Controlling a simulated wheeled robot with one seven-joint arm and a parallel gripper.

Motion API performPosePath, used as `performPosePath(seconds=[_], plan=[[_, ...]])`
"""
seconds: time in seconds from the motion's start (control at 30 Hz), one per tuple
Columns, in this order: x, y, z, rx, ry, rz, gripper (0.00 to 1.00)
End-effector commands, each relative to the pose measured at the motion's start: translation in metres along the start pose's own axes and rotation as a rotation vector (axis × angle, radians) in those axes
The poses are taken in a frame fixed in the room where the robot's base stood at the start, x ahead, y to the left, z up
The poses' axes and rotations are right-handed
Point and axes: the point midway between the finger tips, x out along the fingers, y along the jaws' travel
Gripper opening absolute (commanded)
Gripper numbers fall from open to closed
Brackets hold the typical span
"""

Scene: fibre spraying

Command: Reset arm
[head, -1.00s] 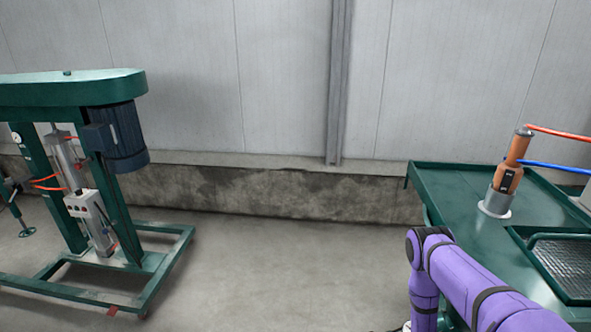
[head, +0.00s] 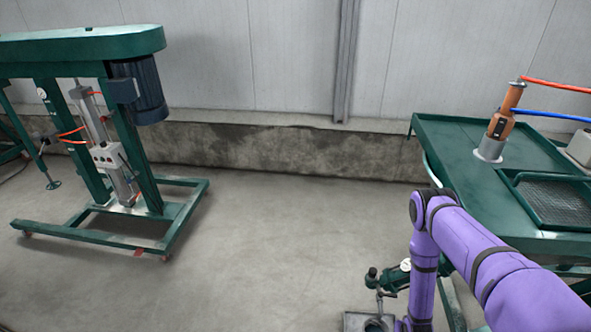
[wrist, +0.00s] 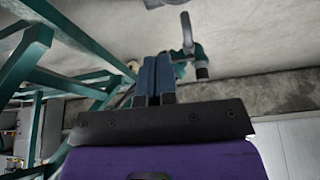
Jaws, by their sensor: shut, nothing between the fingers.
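My purple arm (head: 470,250) shows at the lower right of the head view, bent downward in front of the green table. My gripper is outside the head view. In the wrist view, my gripper (wrist: 154,62) shows two dark blue fingers side by side, shut with nothing held. A black mounting plate and purple wrist link lie below the fingers in that picture. A green fixture with a pale handle (wrist: 187,35) shows just beyond the fingers; the gap to it cannot be judged.
A green table (head: 450,150) at right bears an orange spray tool (head: 502,112) in a grey holder and a mesh tray (head: 560,205). A green wheeled machine (head: 80,45) stands at left. A small green device (head: 390,278) is beside my arm. The middle floor is clear.

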Motion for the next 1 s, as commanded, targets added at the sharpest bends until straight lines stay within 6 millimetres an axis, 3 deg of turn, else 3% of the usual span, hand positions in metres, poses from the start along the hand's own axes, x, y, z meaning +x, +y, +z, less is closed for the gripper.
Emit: performPosePath(seconds=[0.37,0.57,0.77,1.0], plan=[[-0.019,-0.008,-0.052,-0.002,0.011,0.003,0.0],[-0.039,-0.014,-0.093,-0.002,0.016,0.004,0.0],[-0.079,-0.025,-0.157,-0.004,0.024,0.006,0.0],[-0.15,-0.04,-0.239,-0.008,0.032,0.005,0.0]])
